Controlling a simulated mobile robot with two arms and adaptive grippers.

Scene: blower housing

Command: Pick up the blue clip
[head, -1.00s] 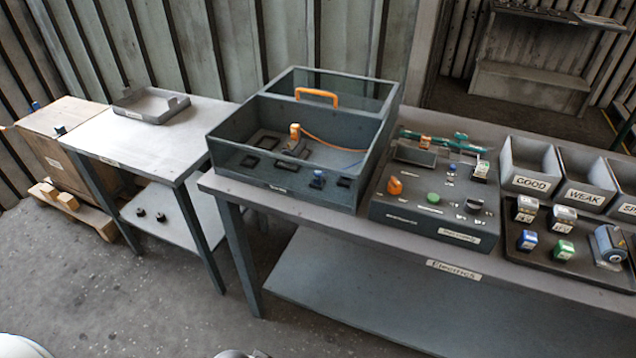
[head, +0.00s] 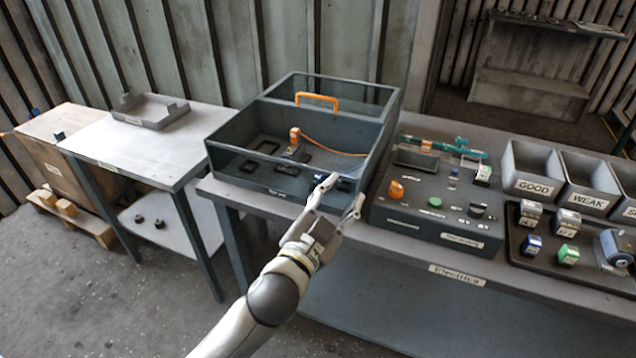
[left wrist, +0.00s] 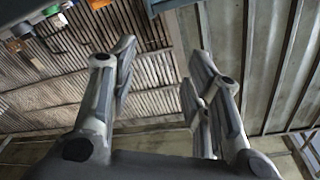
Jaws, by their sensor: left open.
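A small blue part (head: 318,177), which looks like the blue clip, is inside the front of the dark open-topped box (head: 230,158). It is largely hidden behind a finger of my left gripper (head: 347,190). My left gripper is open, its two fingers apart at the box's front right corner. I cannot tell its height over the box. In the left wrist view the open fingers (left wrist: 162,62) have nothing between them, and the blue part cannot be made out. My right gripper is not in view.
The box also holds an orange-topped part (head: 295,134) with an orange cable and dark frames. A control panel (head: 400,222) stands right of it, then labelled bins (head: 533,187) and a tray of coloured blocks. A side table (head: 190,155) with a shallow tray (head: 150,110) stands left.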

